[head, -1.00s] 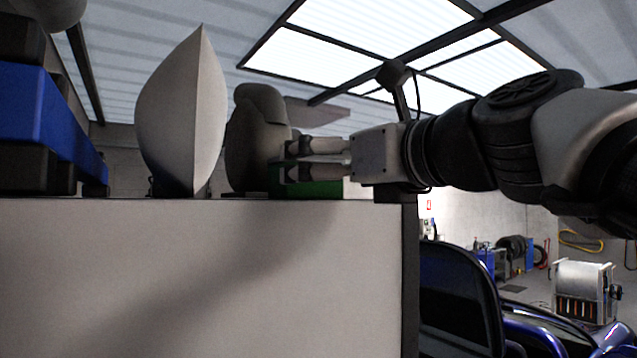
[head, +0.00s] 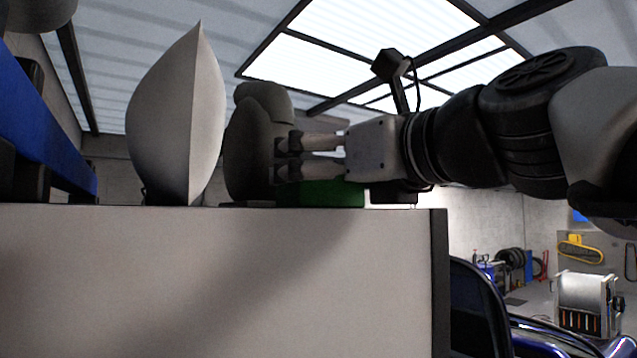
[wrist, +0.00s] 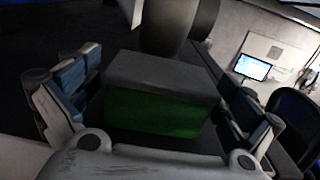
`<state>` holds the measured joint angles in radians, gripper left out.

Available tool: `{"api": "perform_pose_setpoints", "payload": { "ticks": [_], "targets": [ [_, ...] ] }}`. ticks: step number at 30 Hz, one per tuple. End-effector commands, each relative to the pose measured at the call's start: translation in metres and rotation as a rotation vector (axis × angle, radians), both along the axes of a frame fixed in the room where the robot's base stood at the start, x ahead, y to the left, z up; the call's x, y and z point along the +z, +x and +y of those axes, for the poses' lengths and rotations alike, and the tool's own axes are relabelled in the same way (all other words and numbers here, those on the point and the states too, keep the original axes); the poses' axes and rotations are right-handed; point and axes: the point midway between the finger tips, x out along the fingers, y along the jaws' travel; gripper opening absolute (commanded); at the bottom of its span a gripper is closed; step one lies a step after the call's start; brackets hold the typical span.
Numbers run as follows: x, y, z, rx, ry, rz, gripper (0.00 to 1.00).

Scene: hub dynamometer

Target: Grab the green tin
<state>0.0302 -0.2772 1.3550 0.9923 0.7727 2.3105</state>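The green tin (head: 322,194) sits on top of a light-coloured cabinet near its right end. In the wrist view the tin (wrist: 152,112) is a box with green sides and a dark grey top. My gripper (head: 284,158) points left, and in the head view its fingers show just above and overlapping the tin's upper part. In the wrist view my gripper (wrist: 158,85) is open, with one finger on each side of the tin and gaps visible. Part of the tin is hidden behind my gripper, and I cannot tell whether any finger touches it.
A dark rounded object (head: 250,145) stands directly left of the tin, close to the fingertips. A pale pointed shape (head: 175,120) stands farther left, beside a blue structure (head: 40,110). The cabinet (head: 200,275) ends at a dark right edge.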

Motion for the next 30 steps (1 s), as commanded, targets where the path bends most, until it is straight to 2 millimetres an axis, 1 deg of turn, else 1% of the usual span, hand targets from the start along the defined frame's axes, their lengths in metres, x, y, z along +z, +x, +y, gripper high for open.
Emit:
{"api": "perform_pose_setpoints", "payload": {
  "ticks": [1, 2, 19, 26, 30],
  "targets": [
    [-0.0011, 0.0011, -0.0001, 0.000, 0.000, 0.002, 0.93],
    [-0.0013, 0.0013, -0.0001, 0.000, 0.001, 0.003, 0.91],
    [-0.0012, 0.0014, 0.0000, 0.000, 0.000, 0.002, 0.53],
    [0.0001, 0.0009, -0.0001, 0.000, 0.001, 0.001, 0.52],
    [0.0058, 0.0010, -0.0001, 0.000, 0.001, 0.000, 0.52]
  ]
}}
